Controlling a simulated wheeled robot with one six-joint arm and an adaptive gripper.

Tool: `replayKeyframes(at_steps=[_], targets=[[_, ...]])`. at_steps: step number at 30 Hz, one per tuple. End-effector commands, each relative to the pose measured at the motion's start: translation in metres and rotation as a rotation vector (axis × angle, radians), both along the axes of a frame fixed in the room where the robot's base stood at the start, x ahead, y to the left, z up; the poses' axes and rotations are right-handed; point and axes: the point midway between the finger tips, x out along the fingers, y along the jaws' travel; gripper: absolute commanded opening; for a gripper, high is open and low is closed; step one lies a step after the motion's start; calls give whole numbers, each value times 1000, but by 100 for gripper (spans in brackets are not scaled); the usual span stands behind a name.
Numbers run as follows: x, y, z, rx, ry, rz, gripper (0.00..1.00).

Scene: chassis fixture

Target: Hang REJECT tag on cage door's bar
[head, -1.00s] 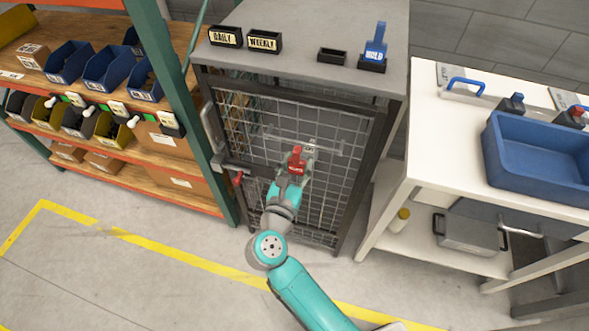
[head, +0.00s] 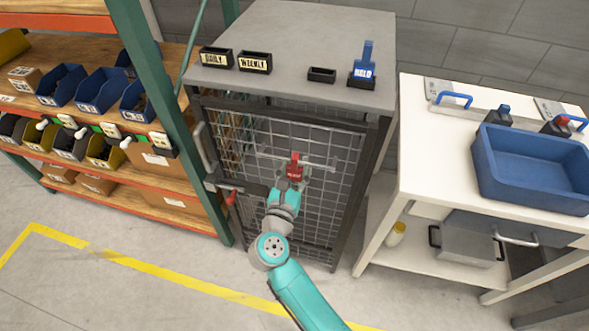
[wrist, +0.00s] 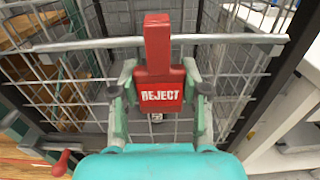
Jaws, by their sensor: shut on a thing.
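The red REJECT tag (head: 295,170) is in front of the cage door's mesh (head: 335,205). In the wrist view the tag (wrist: 162,93) is upright and its white lettering faces me. Its narrow upper part crosses in front of the horizontal grey bar (wrist: 242,39) and rises above it. The bar (head: 318,163) also shows in the head view. My gripper (wrist: 160,100) has a finger on each side of the tag's wide lower part and is shut on it. The back of the tag is hidden, so I cannot tell whether it touches the bar.
A blue HOLD tag (head: 362,68) stands in a holder on the cage top, beside an empty black holder (head: 321,75). A red-tipped latch (head: 231,198) sticks out left of the door. A shelf rack (head: 168,100) stands left; a white bench (head: 425,140) stands right.

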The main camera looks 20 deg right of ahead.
Motion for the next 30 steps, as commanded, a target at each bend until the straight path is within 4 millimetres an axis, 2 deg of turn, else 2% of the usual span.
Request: replayKeyframes(at_steps=[8, 9, 12, 23, 26, 30], targets=[[0, 0, -1, 0, 0, 0, 21], [0, 0, -1, 0, 0, 0, 53], [0, 0, -1, 0, 0, 0, 75], [-2, 2, -1, 0, 1, 0, 75], [-9, 8, -2, 0, 3, 2, 75], [-28, 22, -1, -1, 2, 5, 75]])
